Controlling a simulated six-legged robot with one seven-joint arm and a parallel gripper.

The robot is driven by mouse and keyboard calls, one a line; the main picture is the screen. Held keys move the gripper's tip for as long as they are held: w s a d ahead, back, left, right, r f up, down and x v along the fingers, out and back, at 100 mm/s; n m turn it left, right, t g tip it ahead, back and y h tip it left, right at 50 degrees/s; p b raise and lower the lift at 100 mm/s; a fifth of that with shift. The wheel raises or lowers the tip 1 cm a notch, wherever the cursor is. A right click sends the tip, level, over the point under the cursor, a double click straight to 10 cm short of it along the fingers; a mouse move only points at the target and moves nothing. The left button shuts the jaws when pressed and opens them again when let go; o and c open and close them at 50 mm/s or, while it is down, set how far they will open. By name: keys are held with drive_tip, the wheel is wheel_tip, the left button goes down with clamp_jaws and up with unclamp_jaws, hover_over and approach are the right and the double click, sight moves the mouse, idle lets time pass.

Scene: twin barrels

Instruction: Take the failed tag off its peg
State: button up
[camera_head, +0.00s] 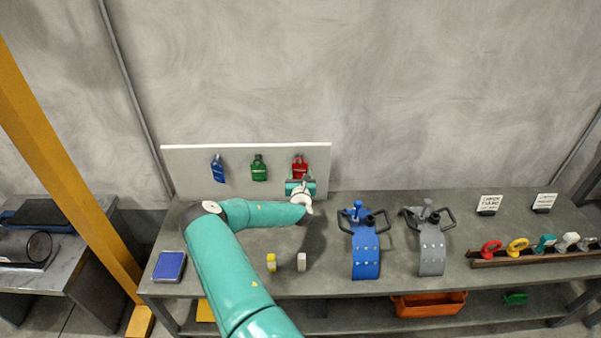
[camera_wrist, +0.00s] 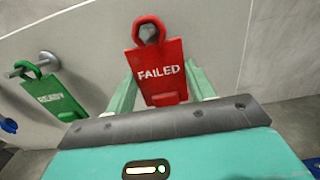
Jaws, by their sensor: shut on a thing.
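The red failed tag (camera_head: 299,165) hangs at the right end of the white board in the head view. In the wrist view the red tag (camera_wrist: 162,72) reads "FAILED", and its loop is around the grey peg (camera_wrist: 150,32). My gripper (camera_wrist: 166,95) is at the board with its teal fingers on both sides of the tag's lower part, shut on it. In the head view my gripper (camera_head: 300,183) sits just below and in front of the tag, hiding its lower edge.
The green "READY" tag (camera_wrist: 52,97) hangs on its peg to the left, with the blue tag (camera_head: 217,169) beyond it. The white board (camera_head: 190,185) stands at the back of the bench (camera_head: 330,290). Blue (camera_head: 365,255) and grey (camera_head: 431,255) clamp-like fixtures stand to the right.

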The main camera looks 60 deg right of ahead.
drive_tip(key=shift+a, duration=0.1)
drive_tip(key=shift+s+a+r, duration=0.25)
drive_tip(key=shift+s+a, duration=0.2)
drive_tip(key=shift+a, duration=0.35)
drive_tip(key=shift+s+a+r, duration=0.25)
drive_tip(key=shift+s+a, duration=0.15)
drive_tip(key=shift+a, duration=0.4)
drive_tip(key=v, duration=0.7)
